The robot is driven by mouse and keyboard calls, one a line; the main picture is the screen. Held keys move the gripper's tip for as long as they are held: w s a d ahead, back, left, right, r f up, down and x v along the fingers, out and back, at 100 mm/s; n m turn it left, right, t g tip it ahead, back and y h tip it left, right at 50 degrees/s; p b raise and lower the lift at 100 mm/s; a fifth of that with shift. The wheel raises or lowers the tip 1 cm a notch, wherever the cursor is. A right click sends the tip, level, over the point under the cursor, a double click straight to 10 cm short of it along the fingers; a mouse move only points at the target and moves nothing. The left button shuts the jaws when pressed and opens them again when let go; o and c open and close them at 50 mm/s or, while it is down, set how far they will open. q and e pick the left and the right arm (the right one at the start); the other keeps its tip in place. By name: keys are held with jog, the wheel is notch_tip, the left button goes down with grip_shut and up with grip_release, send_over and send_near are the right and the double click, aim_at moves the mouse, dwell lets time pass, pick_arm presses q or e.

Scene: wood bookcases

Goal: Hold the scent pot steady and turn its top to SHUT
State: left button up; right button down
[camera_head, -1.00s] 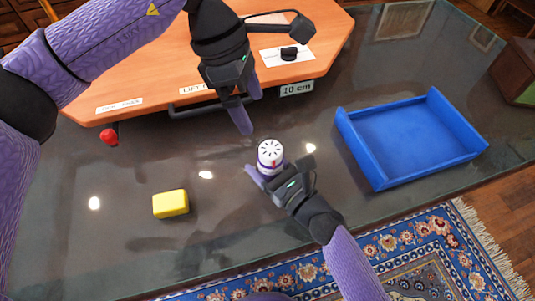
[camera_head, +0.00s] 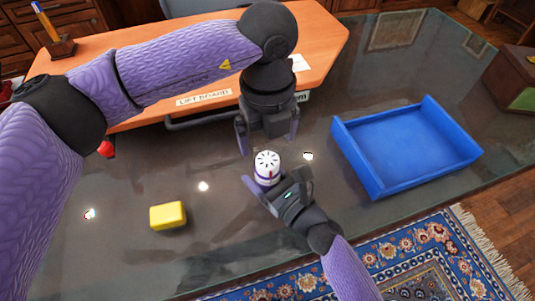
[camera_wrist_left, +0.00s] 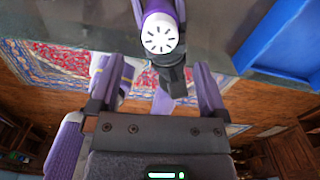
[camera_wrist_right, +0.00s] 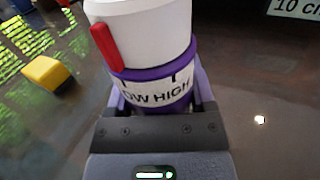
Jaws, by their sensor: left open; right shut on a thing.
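The scent pot (camera_head: 266,168) stands upright on the dark glass table. Its white top has black slots and a red pointer; its body has a purple band. My right gripper (camera_head: 268,187) is shut on the pot's lower body. In the right wrist view, the red pointer (camera_wrist_right: 106,47) stands left of the letters "OW HIGH" on the band (camera_wrist_right: 160,93); no SHUT mark shows. My left gripper (camera_head: 267,138) is open, pointing down just above and behind the top, apart from it. In the left wrist view the slotted top (camera_wrist_left: 160,34) lies beyond the open fingers.
A yellow block (camera_head: 168,215) lies left of the pot, and a blue tray (camera_head: 405,150) lies to its right. An orange board (camera_head: 140,65) with a dark handle stands behind. The glass in front of the pot is clear.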

aim_at(267, 159)
pick_arm(q)
notch_tip(267, 159, down, 6)
jog(key=shift+r, duration=0.1)
jog(key=c, duration=1.3)
jog(key=shift+m, duration=0.3)
jog(key=m, duration=0.4)
jog(key=shift+m, duration=0.3)
jog(key=m, duration=0.5)
jog(key=shift+m, duration=0.4)
